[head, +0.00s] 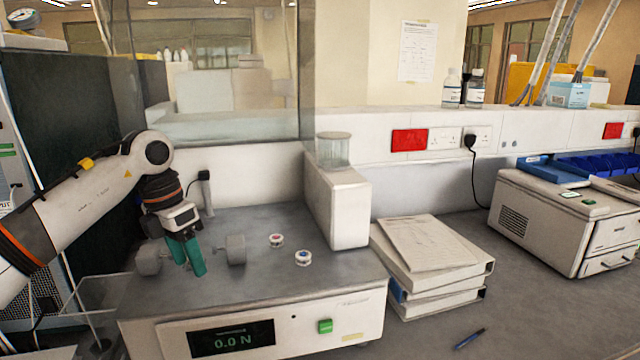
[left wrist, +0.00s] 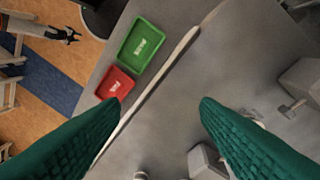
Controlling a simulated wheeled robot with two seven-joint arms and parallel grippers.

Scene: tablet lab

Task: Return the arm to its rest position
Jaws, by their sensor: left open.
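My left arm comes in from the left in the head view. Its gripper (head: 196,272) points down with teal fingers over the grey top of the tester (head: 345,285), between two grey blocks (head: 236,250). In the left wrist view the fingers of the left gripper (left wrist: 161,101) are spread apart with nothing between them. Two small round white pieces, one with a red centre (head: 276,240) and one with a blue centre (head: 303,257), sit on the tester top to the right of the gripper. The display (head: 232,338) reads 0.0 N. My right gripper is not in view.
Binders (head: 430,255) and a white machine (head: 550,220) are to the right. A green tray (left wrist: 141,45) and a red tray (left wrist: 115,84) lie beside the tester edge.

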